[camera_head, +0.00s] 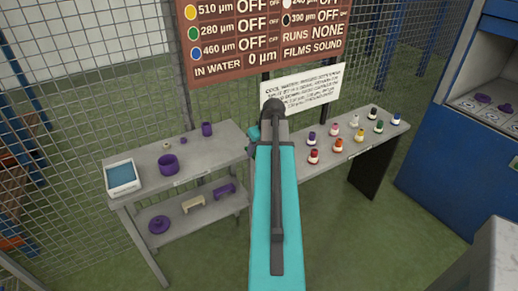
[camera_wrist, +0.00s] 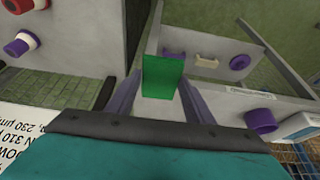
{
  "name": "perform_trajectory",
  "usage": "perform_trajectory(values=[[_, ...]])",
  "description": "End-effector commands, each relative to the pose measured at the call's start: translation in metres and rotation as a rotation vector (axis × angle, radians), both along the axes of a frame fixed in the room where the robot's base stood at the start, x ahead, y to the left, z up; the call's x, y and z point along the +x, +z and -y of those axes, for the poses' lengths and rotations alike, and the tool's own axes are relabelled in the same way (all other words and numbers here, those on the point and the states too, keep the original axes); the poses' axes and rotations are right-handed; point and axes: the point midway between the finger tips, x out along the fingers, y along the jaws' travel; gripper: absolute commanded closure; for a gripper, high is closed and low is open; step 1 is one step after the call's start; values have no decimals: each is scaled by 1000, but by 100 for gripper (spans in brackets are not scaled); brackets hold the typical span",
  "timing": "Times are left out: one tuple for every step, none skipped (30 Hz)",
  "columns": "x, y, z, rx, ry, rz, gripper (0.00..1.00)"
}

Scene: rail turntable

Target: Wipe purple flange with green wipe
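The purple flange, a flat disc with a raised hub, appears to be the one on the lower shelf of the left bench in the head view (camera_head: 159,224). It also shows in the wrist view (camera_wrist: 240,62), upper right. My gripper (camera_wrist: 163,88) has its fingers on both sides of a green wipe (camera_wrist: 163,77) and appears shut on it. The wipe stands out past the fingertips, apart from the flange. In the head view my own arm hides the fingers and the wipe.
The left bench (camera_head: 215,150) carries a water tray (camera_head: 122,178), a purple ring-shaped cup (camera_head: 168,164) and small purple pieces. A cream bracket (camera_head: 193,204) and purple bracket (camera_head: 224,191) share the flange's shelf. Several coloured bottles stand on the right bench (camera_head: 330,178). A blue cabinet (camera_head: 440,150) is right.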

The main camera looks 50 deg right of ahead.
Motion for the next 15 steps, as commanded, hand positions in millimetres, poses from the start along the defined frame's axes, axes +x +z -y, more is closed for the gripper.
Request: perform_trajectory(values=[[0,0,0,0,0,0,59],[0,0,0,0,0,0,64],[0,0,0,0,0,0,70],[0,0,0,0,0,0,70],[0,0,0,0,0,0,70],[0,0,0,0,0,0,70],[1,0,-1,0,1,0,70],[2,1,-1,-1,2,0,70],[3,1,-3,0,3,0,70],[5,2,-4,0,5,0,70],[6,2,-6,0,8,-1,70],[10,4,-10,0,11,-1,70],[13,5,-13,0,14,-1,70],[17,6,-17,1,18,-2,70],[22,8,-22,1,23,-2,70]])
